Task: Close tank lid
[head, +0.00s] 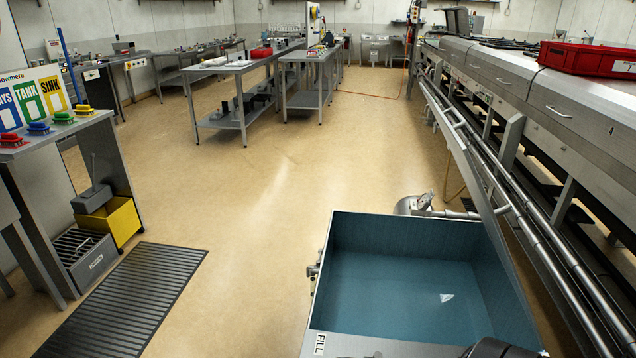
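The tank (325,268) stands open at the lower right, with teal inner walls and blue-green water (395,295) inside. A label reading FILL (320,343) is on its near left rim. A thin grey panel (478,172), which looks like the raised lid seen nearly edge-on, slants up along the tank's right side. Its hinge is not clear. A dark rounded part (497,349) at the bottom edge, over the tank's near rim, may be part of my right arm. No gripper fingers show. My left gripper is not in view.
A long machine (545,95) with rails runs along the right, bearing a red crate (590,59). A dark slatted mat (125,300), a yellow bin (110,220) and a bench with brushes (62,118) are at left. Open floor lies in the middle.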

